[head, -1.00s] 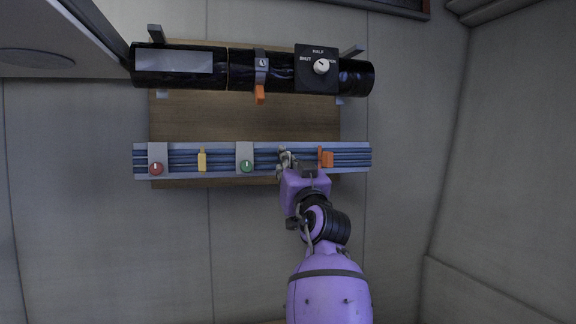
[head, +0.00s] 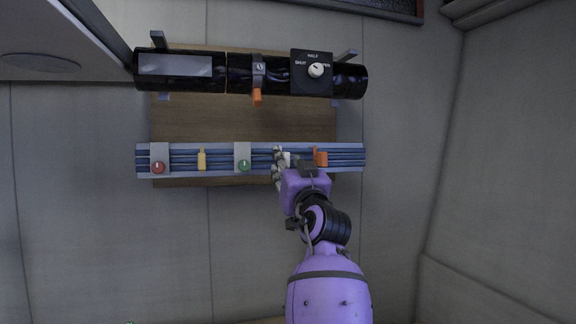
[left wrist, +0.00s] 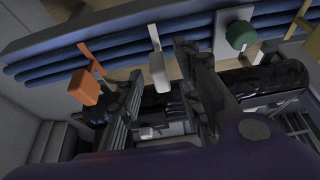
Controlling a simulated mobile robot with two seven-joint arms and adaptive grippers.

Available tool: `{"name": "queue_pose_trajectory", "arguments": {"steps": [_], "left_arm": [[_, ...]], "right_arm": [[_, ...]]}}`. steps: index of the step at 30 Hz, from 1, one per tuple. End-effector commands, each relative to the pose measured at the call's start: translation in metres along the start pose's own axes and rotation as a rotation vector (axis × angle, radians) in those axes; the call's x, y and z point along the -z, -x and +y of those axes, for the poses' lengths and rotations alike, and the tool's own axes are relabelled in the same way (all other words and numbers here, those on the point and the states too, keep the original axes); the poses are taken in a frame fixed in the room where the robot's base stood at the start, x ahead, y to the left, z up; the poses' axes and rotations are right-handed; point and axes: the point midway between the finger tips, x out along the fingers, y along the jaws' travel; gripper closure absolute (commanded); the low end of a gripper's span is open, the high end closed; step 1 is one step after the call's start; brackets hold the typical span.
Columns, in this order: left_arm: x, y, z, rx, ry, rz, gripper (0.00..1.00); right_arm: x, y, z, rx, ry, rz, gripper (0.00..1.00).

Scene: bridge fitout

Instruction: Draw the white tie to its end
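The white tie (head: 287,158) is on the blue cable bundle (head: 345,155), between the green-knobbed clamp (head: 243,158) and the orange tie (head: 321,158). In the left wrist view the white tie (left wrist: 159,72) shows as a thin strap over the cables with a block hanging at its end. My left gripper (head: 280,167) is at the bundle's lower edge, close beside the white tie. In the left wrist view its fingers (left wrist: 160,85) stand apart, with the white block in the gap between them. Whether either finger touches it I cannot tell. My right gripper is not in view.
A yellow tie (head: 201,160) and a red-knobbed clamp (head: 159,160) are farther left on the bundle. A black pipe (head: 190,70) with an orange-handled clamp (head: 257,80) and a dial box (head: 312,73) runs above. Bare wooden board (head: 200,120) lies between.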

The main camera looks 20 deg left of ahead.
Motion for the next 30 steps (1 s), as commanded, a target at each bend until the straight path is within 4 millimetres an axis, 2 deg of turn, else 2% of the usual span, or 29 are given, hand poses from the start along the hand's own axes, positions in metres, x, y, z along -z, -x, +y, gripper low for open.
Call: {"name": "queue_pose_trajectory", "arguments": {"steps": [5, 8, 21, 25, 30], "left_arm": [[0.0, 0.002, 0.0, 0.0, 0.0, 0.0, 0.67], [-0.001, 0.01, 0.0, -0.001, 0.0, -0.001, 0.67], [-0.002, 0.097, 0.0, 0.0, 0.001, -0.003, 0.67], [-0.001, 0.113, 0.0, 0.0, 0.0, -0.002, 0.67], [0.0, 0.12, 0.0, 0.0, 0.0, 0.0, 0.67]], "right_arm": [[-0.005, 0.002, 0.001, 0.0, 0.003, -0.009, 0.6], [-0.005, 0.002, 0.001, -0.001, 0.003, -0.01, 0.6], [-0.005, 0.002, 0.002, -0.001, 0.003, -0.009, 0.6], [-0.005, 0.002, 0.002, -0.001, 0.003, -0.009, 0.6], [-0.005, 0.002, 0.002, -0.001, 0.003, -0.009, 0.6]]}}
